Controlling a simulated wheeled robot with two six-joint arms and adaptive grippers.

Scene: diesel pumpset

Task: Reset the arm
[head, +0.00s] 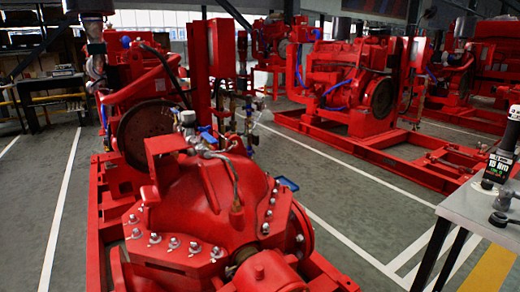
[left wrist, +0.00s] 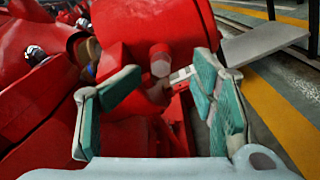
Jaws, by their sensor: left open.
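My left gripper (left wrist: 166,76) shows in the left wrist view with its two teal-padded fingers spread apart. Nothing is held between them. Beyond the fingers is a red rounded housing (left wrist: 150,25) with a small red knob-like part (left wrist: 160,58). A small pale piece shows near the right fingertip; I cannot tell what it is. Whether the fingers touch the red parts is unclear. Neither gripper shows in the head view. There, a large red pump casing (head: 215,205) with a ring of bolts fills the lower middle.
A grey table (head: 478,208) stands at the right, with a dark device (head: 500,158) with a lit display on it. More red pumpsets (head: 350,80) stand behind on red frames. Shelving (head: 35,50) is at the far left. Grey floor (head: 340,195) with white lines lies open between.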

